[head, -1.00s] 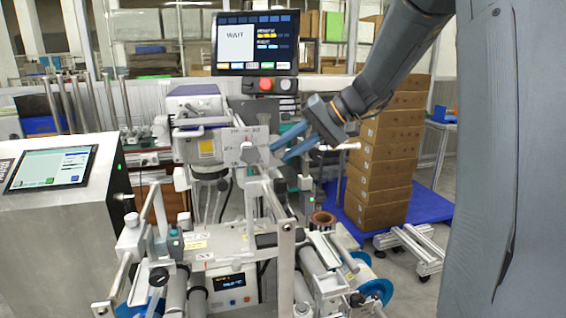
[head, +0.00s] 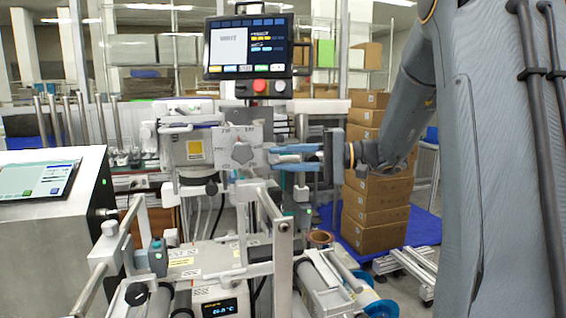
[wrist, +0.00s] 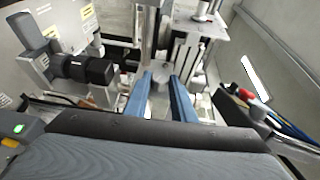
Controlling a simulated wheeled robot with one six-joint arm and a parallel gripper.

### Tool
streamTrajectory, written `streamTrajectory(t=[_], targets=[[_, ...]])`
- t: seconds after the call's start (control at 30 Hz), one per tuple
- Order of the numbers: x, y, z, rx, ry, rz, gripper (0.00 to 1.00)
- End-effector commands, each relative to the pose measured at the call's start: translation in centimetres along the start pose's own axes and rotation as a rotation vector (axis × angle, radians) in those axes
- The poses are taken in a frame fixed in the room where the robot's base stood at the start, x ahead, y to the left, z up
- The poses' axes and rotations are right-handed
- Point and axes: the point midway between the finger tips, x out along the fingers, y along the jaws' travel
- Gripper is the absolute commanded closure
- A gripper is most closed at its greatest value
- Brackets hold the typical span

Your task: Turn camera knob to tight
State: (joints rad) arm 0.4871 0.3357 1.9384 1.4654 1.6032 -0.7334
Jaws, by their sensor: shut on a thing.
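The camera knob (head: 241,152) is a grey pointed knob on a pale labelled plate (head: 222,140) at the front of the machine, in the middle of the head view. The small lettering is too blurred to read fully. My gripper (head: 264,157) comes in level from the right, its two blue fingers pointing left with the tips at the knob's right side. In the wrist view my gripper (wrist: 165,78) has its fingers a little apart, with a grey round piece (wrist: 159,84) between the tips. It looks like the knob, though the fingers partly hide the contact.
A monitor (head: 248,47) with a red button (head: 260,86) stands above. Metal rails (head: 284,255) and rollers lie below the knob. A console (head: 50,220) is at the left. Stacked cardboard boxes (head: 377,205) stand on a blue pallet (head: 425,225) behind my arm.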

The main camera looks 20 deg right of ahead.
Motion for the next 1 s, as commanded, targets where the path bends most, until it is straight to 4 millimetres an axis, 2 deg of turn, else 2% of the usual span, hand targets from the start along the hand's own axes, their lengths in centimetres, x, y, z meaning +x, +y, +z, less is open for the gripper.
streamTrajectory(t=[0.47,0.5,0.6,0.87,1.0], targets=[[0.04,0.03,0.07,0.007,-0.002,-0.014,0.99],[0.04,0.03,0.07,0.007,-0.002,-0.014,0.75],[0.04,0.04,0.06,0.007,-0.002,-0.014,0.58],[0.01,0.05,0.03,0.007,-0.001,-0.013,0.58],[-0.73,0.09,-0.05,0.006,0.001,-0.013,0.58]])
